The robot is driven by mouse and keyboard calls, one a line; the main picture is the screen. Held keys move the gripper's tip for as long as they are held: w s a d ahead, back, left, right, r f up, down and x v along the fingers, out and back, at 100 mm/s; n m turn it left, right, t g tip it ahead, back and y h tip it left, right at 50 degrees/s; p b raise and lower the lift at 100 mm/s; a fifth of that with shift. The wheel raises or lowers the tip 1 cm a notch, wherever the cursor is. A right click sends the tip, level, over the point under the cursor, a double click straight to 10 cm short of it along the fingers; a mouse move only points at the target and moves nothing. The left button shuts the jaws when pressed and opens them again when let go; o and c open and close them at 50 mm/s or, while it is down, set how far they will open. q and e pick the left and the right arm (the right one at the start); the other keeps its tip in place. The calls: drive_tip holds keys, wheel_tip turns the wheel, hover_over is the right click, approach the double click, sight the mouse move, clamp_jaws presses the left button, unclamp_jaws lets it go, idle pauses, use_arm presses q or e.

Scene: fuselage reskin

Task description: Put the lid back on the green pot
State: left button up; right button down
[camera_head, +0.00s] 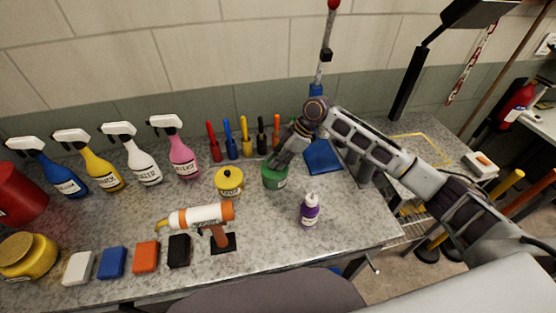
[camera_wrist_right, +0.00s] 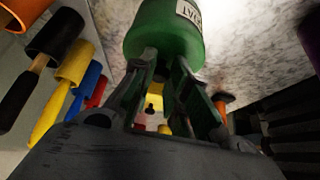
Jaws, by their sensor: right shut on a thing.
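The green pot (camera_head: 274,179) stands upright on the speckled worktop, right of the yellow pot. It fills the top of the right wrist view (camera_wrist_right: 168,35), with its white label in sight. My right gripper (camera_head: 281,159) comes down over the pot's top from the upper right. In the right wrist view its fingers (camera_wrist_right: 160,80) meet at the pot's top, shut on the lid's dark knob. The fingers hide most of the lid, so I cannot tell whether it sits fully on the rim. My left gripper is not in view.
The yellow pot (camera_head: 229,182) with a black knob stands to the left. A purple bottle (camera_head: 310,210) stands in front on the right. Upright coloured tools (camera_head: 246,137) stand behind, and a blue dustpan (camera_head: 322,157) is to the right. A caulking tube (camera_head: 200,216) lies raised in front.

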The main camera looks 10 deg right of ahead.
drive_tip(key=c, duration=1.3)
unclamp_jaws()
drive_tip(key=o, duration=0.5)
drive_tip(key=shift+r+p, duration=2.35)
drive_tip(key=shift+r, duration=0.05)
drive_tip(key=shift+r+p, duration=0.85)
drive_tip(key=shift+r, duration=0.25)
drive_tip(key=shift+c, duration=0.6)
